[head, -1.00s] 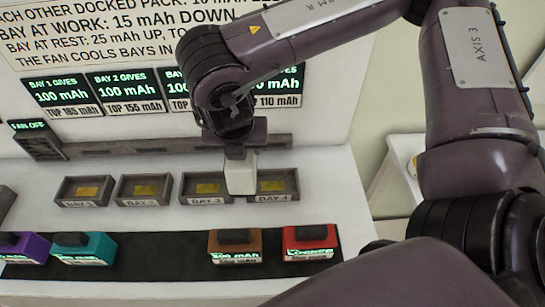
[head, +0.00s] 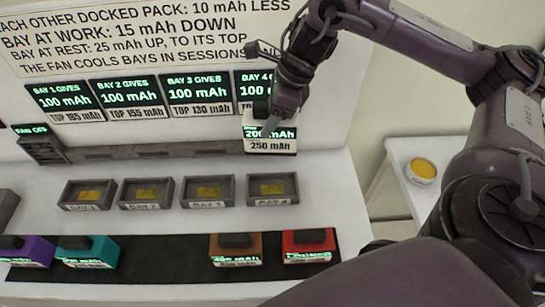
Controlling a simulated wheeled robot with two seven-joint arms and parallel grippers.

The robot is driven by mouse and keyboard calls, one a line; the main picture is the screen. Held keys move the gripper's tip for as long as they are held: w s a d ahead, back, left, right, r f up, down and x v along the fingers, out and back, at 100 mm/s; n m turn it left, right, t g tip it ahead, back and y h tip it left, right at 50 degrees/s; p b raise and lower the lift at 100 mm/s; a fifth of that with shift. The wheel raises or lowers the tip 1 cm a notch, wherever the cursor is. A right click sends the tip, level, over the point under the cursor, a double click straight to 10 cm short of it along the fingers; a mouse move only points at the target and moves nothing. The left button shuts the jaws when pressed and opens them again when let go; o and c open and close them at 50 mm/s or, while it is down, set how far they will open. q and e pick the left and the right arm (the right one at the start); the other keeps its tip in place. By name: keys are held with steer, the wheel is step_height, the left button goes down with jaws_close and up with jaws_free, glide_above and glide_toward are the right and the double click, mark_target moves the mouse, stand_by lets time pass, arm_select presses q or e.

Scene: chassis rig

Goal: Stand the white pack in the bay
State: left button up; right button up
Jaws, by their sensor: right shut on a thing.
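The white pack (head: 270,147) hangs from my right gripper (head: 272,122), which is shut on its top. The pack is upright, with a lit face reading about 200 mAh above a 250 mAh label. In the picture it is above and behind bay 4 (head: 272,203), apart from it. Bay 1 (head: 87,207), bay 2 (head: 145,205), bay 3 (head: 208,204) and bay 4 are open trays with gold contact plates, all empty. My left gripper does not show.
Purple (head: 27,250), teal (head: 88,251), brown (head: 236,249) and red (head: 309,246) packs stand on the black strip (head: 165,258) in front. A fan box marked off (head: 41,146) is at left. Display panels line the back wall. A side table with a yellow-topped round item (head: 423,171) is at right.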

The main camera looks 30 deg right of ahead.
steer(key=shift+d+r+n, duration=0.2)
steer(key=shift+n, duration=0.1)
steer(key=shift+d+f, duration=0.1)
steer(key=shift+f, duration=0.15)
step_height(320, 180, down, 19)
steer(key=b, duration=0.8)
steer(key=shift+f, duration=0.2)
steer(key=o, duration=1.3)
steer(key=shift+o, duration=0.2)
steer(key=shift+n, duration=0.3)
